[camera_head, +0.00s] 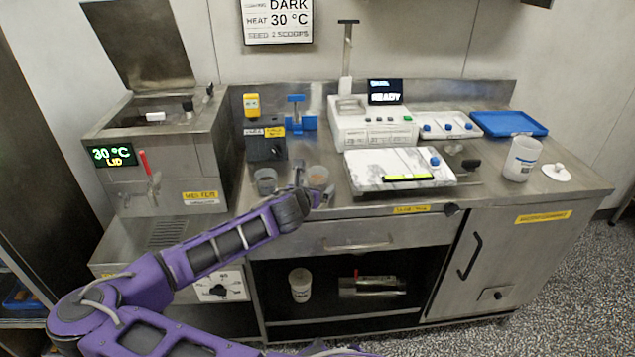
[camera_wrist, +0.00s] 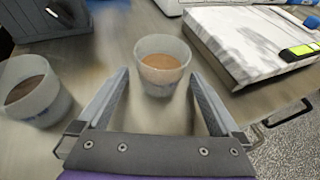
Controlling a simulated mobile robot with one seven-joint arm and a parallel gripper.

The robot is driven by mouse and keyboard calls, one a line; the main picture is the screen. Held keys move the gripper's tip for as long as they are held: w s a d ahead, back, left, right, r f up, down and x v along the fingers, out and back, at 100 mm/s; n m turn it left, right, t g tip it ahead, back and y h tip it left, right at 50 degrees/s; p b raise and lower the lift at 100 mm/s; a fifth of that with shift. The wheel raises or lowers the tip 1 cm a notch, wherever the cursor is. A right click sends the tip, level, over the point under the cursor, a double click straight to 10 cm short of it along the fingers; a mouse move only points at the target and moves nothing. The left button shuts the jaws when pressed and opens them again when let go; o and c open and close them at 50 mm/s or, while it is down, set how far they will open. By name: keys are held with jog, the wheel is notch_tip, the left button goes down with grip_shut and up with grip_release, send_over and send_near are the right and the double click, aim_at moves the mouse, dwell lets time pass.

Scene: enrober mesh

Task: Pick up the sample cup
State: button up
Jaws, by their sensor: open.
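Two small translucent cups with brown contents stand on the steel counter. One cup (camera_wrist: 162,66) is straight ahead of my gripper (camera_wrist: 160,95) in the wrist view, upright, its lower part between the two open fingers. I cannot tell whether the fingers touch it. In the head view this cup (camera_head: 318,176) shows just beyond my gripper (camera_head: 305,190). The other cup (camera_wrist: 33,92) stands to the left, outside the fingers, and also shows in the head view (camera_head: 265,181). My gripper is open and empty.
A marbled white slab (camera_head: 400,169) lies close to the right of the cups. A dark box (camera_head: 265,143) stands behind the left cup. The melter (camera_head: 185,160) stands to the left. A white tub (camera_head: 522,158) stands at the far right of the counter.

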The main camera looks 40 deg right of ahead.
jog(key=shift+c, duration=0.2)
jog(key=c, duration=1.4)
